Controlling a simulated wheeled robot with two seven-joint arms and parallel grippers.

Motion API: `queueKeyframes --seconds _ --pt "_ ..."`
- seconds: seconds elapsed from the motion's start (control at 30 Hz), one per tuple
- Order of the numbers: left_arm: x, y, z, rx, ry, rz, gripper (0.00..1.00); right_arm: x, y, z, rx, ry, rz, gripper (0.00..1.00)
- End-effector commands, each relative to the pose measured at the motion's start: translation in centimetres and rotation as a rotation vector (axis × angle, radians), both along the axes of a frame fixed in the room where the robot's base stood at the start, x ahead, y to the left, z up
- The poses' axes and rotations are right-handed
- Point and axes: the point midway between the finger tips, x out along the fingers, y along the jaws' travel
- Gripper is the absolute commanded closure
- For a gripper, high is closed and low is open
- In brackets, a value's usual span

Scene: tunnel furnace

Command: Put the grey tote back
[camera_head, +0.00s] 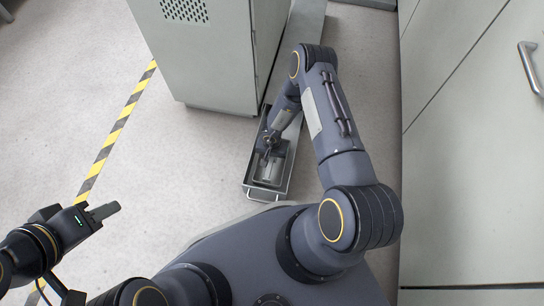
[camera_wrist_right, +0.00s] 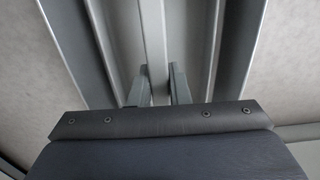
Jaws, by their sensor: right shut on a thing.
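The grey tote (camera_head: 283,186) is a narrow, open container low beside the cabinet, with a wire handle at its near end. My right gripper (camera_head: 268,146) reaches down into it; my wrist partly hides the inside. In the right wrist view, the fingers of my right gripper (camera_wrist_right: 160,88) stand on both sides of a narrow light grey bar (camera_wrist_right: 153,40) that runs lengthwise, and are shut on it. The bar looks like part of the tote. My left gripper (camera_head: 105,211) is out over the floor at the left, apart from the tote; its finger gap does not show clearly.
A tall grey-green cabinet (camera_head: 205,60) with a vent stands at the left of the tote. Large pale panels with a metal handle (camera_head: 531,68) stand at the right. A yellow-black floor stripe (camera_head: 112,135) crosses the open floor at the left.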

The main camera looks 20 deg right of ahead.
Motion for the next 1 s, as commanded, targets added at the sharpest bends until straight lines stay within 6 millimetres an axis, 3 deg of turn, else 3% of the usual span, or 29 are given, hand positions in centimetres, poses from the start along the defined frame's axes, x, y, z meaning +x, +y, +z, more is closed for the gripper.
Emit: queueKeyframes --seconds 0.73,0.77,0.8,0.93,1.0 --pt "0.0 0.0 -1.2 0.0 0.0 0.0 0.64 0.0 0.0 -1.2 0.0 0.0 -0.002 1.0" --pt "0.0 0.0 -1.2 0.0 0.0 0.0 0.64 0.0 0.0 -1.2 0.0 0.0 -0.002 0.83" --pt "0.0 0.0 -1.1 0.0 0.0 0.0 0.64 0.0 0.0 -1.1 0.0 0.0 -0.001 0.77" --pt "0.0 0.0 -1.1 0.0 0.0 0.0 0.64 0.0 0.0 -1.1 0.0 0.0 -0.001 0.6" --pt "0.0 0.0 -1.1 0.0 0.0 0.0 0.64 0.0 0.0 -1.1 0.0 0.0 -0.001 0.58"
